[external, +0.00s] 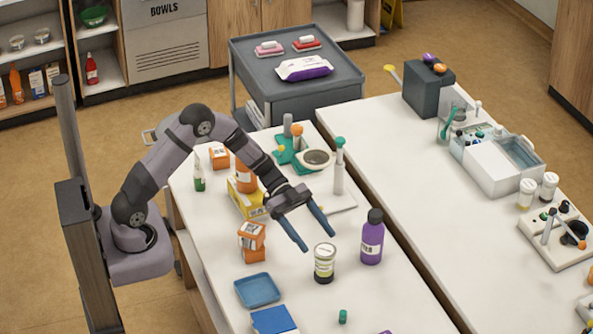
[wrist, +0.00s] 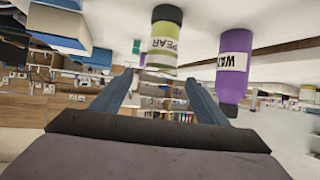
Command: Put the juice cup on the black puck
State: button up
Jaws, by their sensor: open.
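A purple bottle (external: 372,238) stands just right of the cup. Orange boxes (external: 252,240), a yellow box (external: 245,200) and a blue tray (external: 257,291) lie left of it. A stick with a green top (external: 339,170) stands near the disc. A gap separates the two white tables.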

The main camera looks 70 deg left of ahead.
jog(key=shift+v, duration=1.35)
jog(key=shift+w, duration=0.1)
jog(key=w+a+r+n+t+y+p, duration=0.1)
jog(key=w+a+r+n+t+y, duration=0.55)
jog(key=a+y, duration=0.25)
jog(key=s+a+f+n+g+y+p, duration=0.15)
jog(key=s+a+n+y, duration=0.25)
jog(key=s, duration=0.5)
jog(key=s+d+f+n+g+b, duration=0.1)
jog(key=s+d+f+n+g, duration=0.1)
jog(key=s, duration=0.9)
jog(key=s+d+f+n+g+b, duration=0.1)
jog(key=s+f+g, duration=0.4)
jog(key=s, duration=0.7)
jog(key=shift+s+d+n+g+h+b, duration=0.3)
jog(key=shift+d+n+g+h, duration=0.2)
jog(key=shift+g, duration=0.5)
